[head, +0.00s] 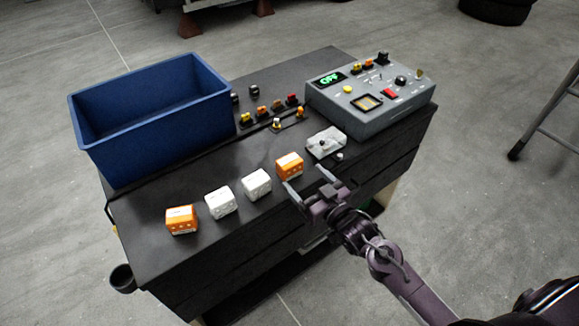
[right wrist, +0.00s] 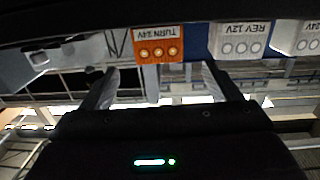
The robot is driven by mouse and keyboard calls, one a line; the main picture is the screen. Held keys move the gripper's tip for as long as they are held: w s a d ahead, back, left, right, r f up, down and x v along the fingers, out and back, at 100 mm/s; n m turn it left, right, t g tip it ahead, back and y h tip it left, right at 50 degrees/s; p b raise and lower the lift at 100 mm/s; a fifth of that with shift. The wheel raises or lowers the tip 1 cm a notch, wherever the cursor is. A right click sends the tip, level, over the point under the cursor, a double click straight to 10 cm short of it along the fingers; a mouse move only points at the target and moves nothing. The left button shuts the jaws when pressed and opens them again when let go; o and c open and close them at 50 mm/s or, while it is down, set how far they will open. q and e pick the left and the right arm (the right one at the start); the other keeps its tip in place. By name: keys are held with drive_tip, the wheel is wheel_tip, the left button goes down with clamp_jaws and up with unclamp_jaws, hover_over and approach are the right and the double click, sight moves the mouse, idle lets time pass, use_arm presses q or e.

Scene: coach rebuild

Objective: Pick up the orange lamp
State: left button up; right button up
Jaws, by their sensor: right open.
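In the right wrist view this lamp (right wrist: 158,44) appears upside down, reads "TURN 24V" and has a row of round contacts. A second orange lamp (head: 181,220) stands at the left end of the row. Two white lamps, one (head: 257,184) and another (head: 220,203), stand between them. My right gripper (head: 306,177) is open and empty, at the cabinet's front edge just in front of the nearer orange lamp, apart from it. My left gripper is not in view.
A blue bin (head: 150,115) stands at the back left of the cabinet top (head: 160,262). A grey test box (head: 370,98) with a green display stands at the right. Several small coloured connectors lie behind.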

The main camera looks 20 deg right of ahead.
sight(294, 166)
drive_tip(key=shift+w+a+r, duration=0.1)
drive_tip(key=shift+w+r, duration=0.15)
drive_tip(key=shift+w, duration=0.2)
drive_tip(key=p+x, duration=0.2)
drive_tip(key=x, duration=0.4)
drive_tip(key=shift+w+r, duration=0.1)
drive_tip(key=shift+r, duration=0.1)
drive_tip(key=shift+w+a+f, duration=0.1)
drive_tip(key=shift+w+a, duration=0.05)
drive_tip(key=shift+w, duration=0.3)
drive_tip(key=c, duration=1.1)
